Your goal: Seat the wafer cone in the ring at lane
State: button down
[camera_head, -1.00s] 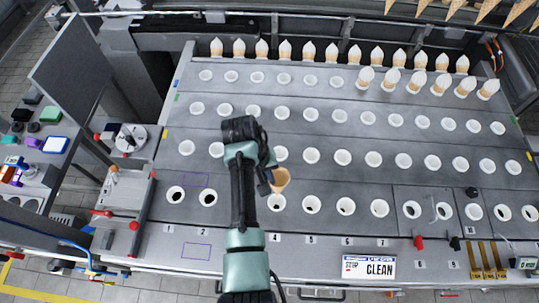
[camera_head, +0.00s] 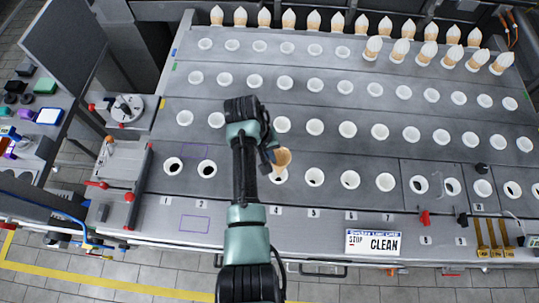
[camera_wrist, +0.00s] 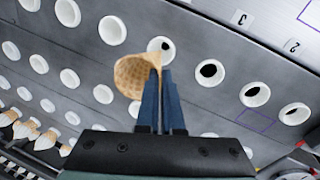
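My gripper (camera_head: 271,158) is shut on a tan wafer cone (camera_head: 282,157). The cone's wide mouth faces up in the head view. In the wrist view the cone (camera_wrist: 133,78) sits at the tips of the dark fingers (camera_wrist: 160,85). The white ring in front of label 4 (camera_head: 278,178) shows just below the cone, partly covered by it. This ring also shows beside the cone in the wrist view (camera_wrist: 151,47). I cannot tell whether the cone's tip touches it. The lane 3 ring is hidden behind my arm in the head view and shows in the wrist view (camera_wrist: 200,72).
Front-row rings continue at lane 2 (camera_head: 207,176) and lane 5 (camera_head: 314,185). Filled cones (camera_head: 313,21) stand along the back.

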jog(key=shift+a+b+x, duration=0.3)
jog(key=shift+b+x, duration=0.8)
jog(key=shift+x, duration=0.25)
jog(key=shift+a+b+x, duration=0.25)
jog(key=shift+b+x, duration=0.9)
jog(key=shift+x, duration=0.2)
jog(key=shift+a+b+x, duration=0.3)
jog(key=shift+b+x, duration=0.8)
jog(key=shift+x, duration=0.25)
jog(key=shift+s+f, duration=0.1)
jog(key=shift+f, duration=0.1)
jog(key=c, duration=1)
grip_release()
jog(key=b+v, duration=0.1)
jog(key=v, duration=1.2)
jog(key=shift+b, duration=0.4)
